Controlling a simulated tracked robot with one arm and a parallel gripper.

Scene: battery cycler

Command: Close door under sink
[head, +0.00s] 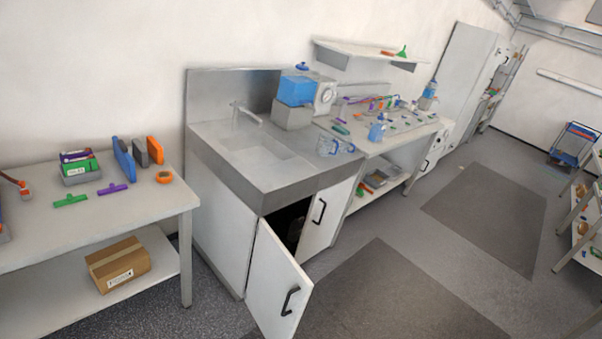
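The sink cabinet (218,222) stands against the wall, with a steel sink (262,159) and tap on top. Its left door (277,283) is swung open towards the viewer and has a black handle (290,300). The dark inside (287,222) of the cabinet shows behind it. The right door (327,215) looks closed, with a black handle (319,211). My gripper is not in this view.
A table (95,225) with tools and a cardboard box (118,264) on its lower shelf stands to the left. A workbench (385,146) adjoins the cabinet on the right. Dark floor mats (490,218) and open floor lie in front and right.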

